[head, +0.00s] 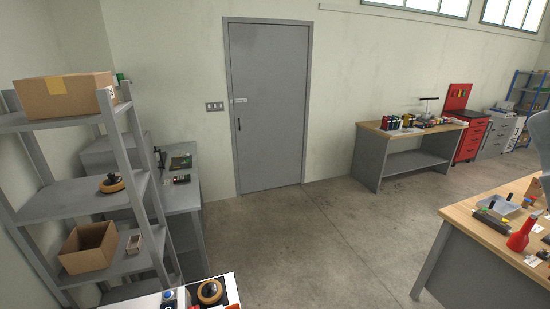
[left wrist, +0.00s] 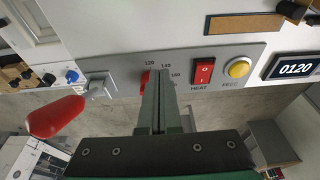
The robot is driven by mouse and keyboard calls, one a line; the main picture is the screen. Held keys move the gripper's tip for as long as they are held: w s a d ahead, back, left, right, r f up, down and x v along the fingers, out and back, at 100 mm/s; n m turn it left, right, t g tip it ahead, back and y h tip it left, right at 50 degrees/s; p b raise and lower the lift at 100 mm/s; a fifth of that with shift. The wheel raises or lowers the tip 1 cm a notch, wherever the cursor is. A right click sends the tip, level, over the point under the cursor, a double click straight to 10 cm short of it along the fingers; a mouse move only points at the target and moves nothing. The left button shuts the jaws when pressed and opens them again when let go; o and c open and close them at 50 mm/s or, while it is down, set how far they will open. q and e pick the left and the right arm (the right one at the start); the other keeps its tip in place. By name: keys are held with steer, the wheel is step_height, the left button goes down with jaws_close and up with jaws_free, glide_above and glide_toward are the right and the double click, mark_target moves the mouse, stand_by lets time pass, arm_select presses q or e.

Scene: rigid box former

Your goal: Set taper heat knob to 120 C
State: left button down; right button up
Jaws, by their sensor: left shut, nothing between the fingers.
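The red taper heat knob (left wrist: 145,80) is on a grey control panel (left wrist: 120,66) in the left wrist view, mostly hidden behind my fingers. Printed marks 120, 140 and 160 curve around it. The knob's pointer cannot be seen. My left gripper (left wrist: 158,74) is shut and empty, its fingertips over the knob; whether they touch it cannot be told. A display (left wrist: 294,67) to the right reads 0120. The knob cannot be made out in the head view. My right gripper is in neither view.
Right of the knob are a red HEAT rocker switch (left wrist: 202,71) and a yellow button (left wrist: 239,68). A red-handled lever (left wrist: 55,117) and a blue knob (left wrist: 72,76) are at the left. The head view shows a shelf rack (head: 75,198), workbenches and clear floor.

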arm_select(q)
steer(key=shift+d, duration=0.65)
stand_by(0.5)
steer(key=shift+s+p, duration=0.35)
steer(key=shift+p, duration=0.05)
steer(key=shift+s, duration=0.1)
steer(key=shift+s+d+p, duration=0.25)
steer(key=shift+s+p, duration=0.05)
stand_by(0.5)
steer(key=shift+s, duration=0.15)
steer(key=shift+s+a, duration=0.2)
steer(key=shift+a, duration=0.05)
step_height(320, 180, up, 6)
steer(key=p, duration=0.6)
